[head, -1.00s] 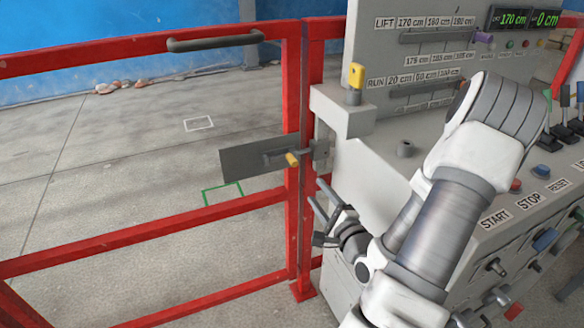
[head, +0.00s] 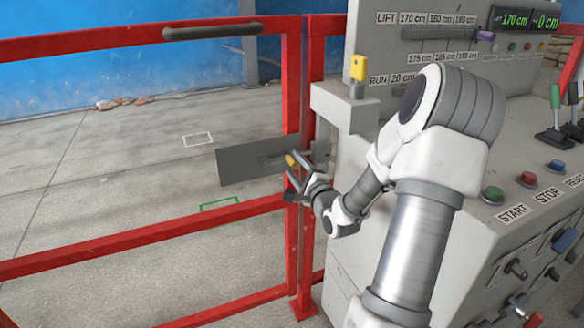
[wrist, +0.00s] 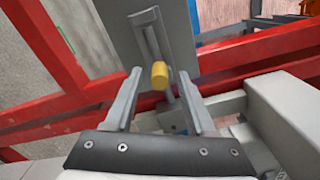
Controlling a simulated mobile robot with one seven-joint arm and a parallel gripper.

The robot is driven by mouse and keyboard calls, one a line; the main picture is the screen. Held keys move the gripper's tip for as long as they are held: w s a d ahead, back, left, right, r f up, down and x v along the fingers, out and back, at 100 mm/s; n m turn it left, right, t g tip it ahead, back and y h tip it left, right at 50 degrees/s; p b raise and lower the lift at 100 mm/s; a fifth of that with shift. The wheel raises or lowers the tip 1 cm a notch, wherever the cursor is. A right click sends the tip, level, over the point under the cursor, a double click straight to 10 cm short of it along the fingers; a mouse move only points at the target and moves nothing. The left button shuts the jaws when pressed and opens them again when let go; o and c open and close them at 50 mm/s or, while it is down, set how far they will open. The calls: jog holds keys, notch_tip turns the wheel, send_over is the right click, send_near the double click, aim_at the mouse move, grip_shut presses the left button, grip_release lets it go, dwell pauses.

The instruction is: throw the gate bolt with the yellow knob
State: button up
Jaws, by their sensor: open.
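The gate bolt's yellow knob (head: 291,160) sticks out from a grey plate (head: 235,166) on the red gate, near the gate's post. In the wrist view the yellow knob (wrist: 160,75) shows beyond and between my fingertips, in front of the slotted plate (wrist: 140,22). The bolt rod (wrist: 170,98) runs from the knob toward the post side. My gripper (head: 297,168) is open, just at the knob in the head view; the wrist view also shows its two spread fingers (wrist: 158,88). I cannot tell whether a finger touches the knob.
The red gate rail (head: 120,242) and post (head: 306,240) stand close to my gripper. A grey control console (head: 440,130) with levers and buttons fills the right, with a yellow-topped peg (head: 357,68) on its corner. The floor (head: 110,170) beyond the gate is open.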

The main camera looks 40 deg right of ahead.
jog(key=shift+x, duration=1.35)
jog(key=shift+c, duration=0.2)
grip_shut()
